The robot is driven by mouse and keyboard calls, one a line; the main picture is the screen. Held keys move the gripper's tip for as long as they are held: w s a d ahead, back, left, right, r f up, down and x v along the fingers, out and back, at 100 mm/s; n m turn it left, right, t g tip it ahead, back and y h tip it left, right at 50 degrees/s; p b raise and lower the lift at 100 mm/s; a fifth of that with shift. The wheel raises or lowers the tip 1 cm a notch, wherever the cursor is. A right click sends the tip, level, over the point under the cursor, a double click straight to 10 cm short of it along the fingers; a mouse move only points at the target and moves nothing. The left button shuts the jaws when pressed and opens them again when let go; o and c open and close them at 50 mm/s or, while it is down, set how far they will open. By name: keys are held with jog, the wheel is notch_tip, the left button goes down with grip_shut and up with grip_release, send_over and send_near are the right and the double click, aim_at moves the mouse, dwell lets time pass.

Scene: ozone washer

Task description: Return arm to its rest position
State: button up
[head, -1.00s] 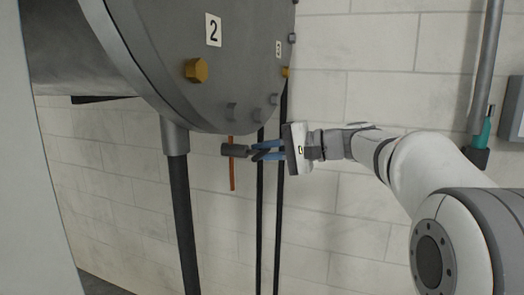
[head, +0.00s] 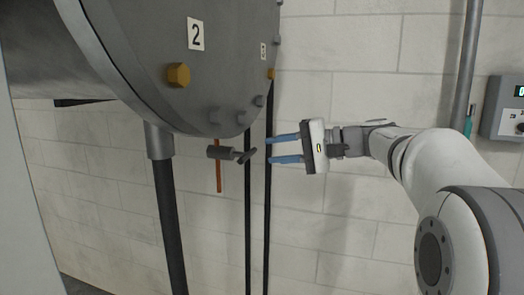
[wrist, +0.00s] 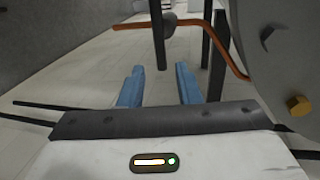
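My gripper (head: 284,149) is open and empty, with its two blue fingers apart and pointing left. It sits in front of the wall, to the right of a small grey valve (head: 221,152) with a dark handle on an orange-brown pipe (head: 219,178). A small gap shows between the fingertips and the handle. In the wrist view, the blue fingers (wrist: 158,85) are spread with nothing between them, and the copper-coloured pipe (wrist: 225,52) passes beyond them. My arm reaches in from the right, partly bent.
A large grey vessel (head: 215,80) with a label "2" and brass plugs (head: 178,75) hangs at upper left. Black vertical pipes (head: 267,210) run close by the fingers. A grey control box (head: 503,108) and conduit (head: 467,60) are on the right wall. Lower middle is mostly clear.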

jog(key=shift+s+d+r, duration=0.1)
jog(key=shift+s+d, duration=0.1)
jog(key=shift+d, duration=0.3)
jog(key=s+f+g+h+p, duration=0.3)
jog(key=s+f+h+p, duration=0.6)
jog(key=s, duration=0.5)
jog(key=s+d+f+n+h+p, duration=0.4)
jog(key=s+d+f+h+p, duration=0.1)
jog(key=s, duration=0.6)
jog(key=shift+s+d+f+h, duration=0.25)
jog(key=shift+d+f+h, duration=0.15)
jog(key=shift+d+f, duration=0.65)
jog(key=shift+d+r, duration=0.1)
jog(key=shift+r, duration=0.1)
